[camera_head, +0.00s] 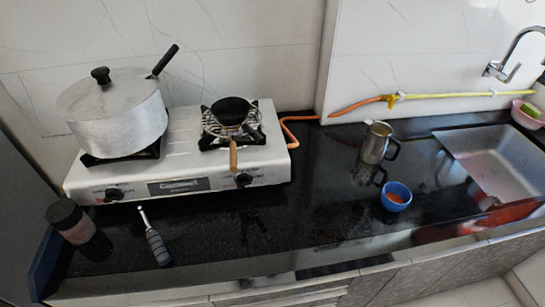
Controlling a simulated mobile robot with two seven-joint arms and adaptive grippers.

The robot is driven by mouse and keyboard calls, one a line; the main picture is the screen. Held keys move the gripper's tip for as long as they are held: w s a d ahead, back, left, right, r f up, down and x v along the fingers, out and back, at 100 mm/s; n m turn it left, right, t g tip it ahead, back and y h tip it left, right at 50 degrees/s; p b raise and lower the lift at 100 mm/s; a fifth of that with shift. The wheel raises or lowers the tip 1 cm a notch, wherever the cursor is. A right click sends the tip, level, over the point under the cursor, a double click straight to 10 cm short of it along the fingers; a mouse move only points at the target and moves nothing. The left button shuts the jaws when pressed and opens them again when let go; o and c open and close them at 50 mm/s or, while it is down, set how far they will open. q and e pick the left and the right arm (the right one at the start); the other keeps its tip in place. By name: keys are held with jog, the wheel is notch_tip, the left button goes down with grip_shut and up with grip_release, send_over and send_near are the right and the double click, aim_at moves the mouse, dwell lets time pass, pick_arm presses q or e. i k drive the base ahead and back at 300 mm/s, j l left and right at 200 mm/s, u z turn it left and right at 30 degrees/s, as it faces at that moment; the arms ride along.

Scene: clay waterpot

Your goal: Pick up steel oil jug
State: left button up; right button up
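A shiny steel jug (375,143) stands upright on the black countertop, between the stove and the sink. Its handle is on its right side and its top looks open. Neither my left nor my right gripper shows in the head view.
A white two-burner stove (180,185) carries a large lidded pot (118,118) and a small pan (232,111). A blue bowl (396,196) with red contents stands just in front of the jug. A sink (490,160) lies to the right. The counter's (290,225) front middle is clear.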

aim_at(373, 150)
jog(key=l, duration=0.45)
jog(key=k+l+u, duration=0.15)
jog(key=l, duration=0.8)
jog(key=k+l+u, duration=0.15)
jog(key=l, duration=0.3)
